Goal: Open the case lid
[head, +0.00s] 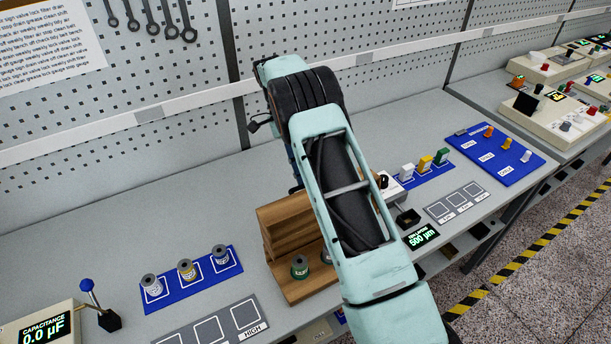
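A brown wooden case (285,287) stands on the grey bench near the middle of the head view. A wooden panel (283,228) rises at its back, above the base; it looks like the lid, standing up, but my arm covers its right part. A green-topped spool (299,266) stands in the front of the case, and a grey one (326,256) shows partly beside my arm. My teal and black arm crosses in front of the case. My gripper is hidden behind the arm, so its hold and its distance from the lid cannot be seen.
A blue mat (178,296) with three spools lies left of the case, near a grey labelled panel (215,328). A capacitance meter (40,326) and a blue-knobbed lever (101,305) stand farther left. Right are coloured blocks (425,163) and a blue board (497,155). A pegboard wall stands behind.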

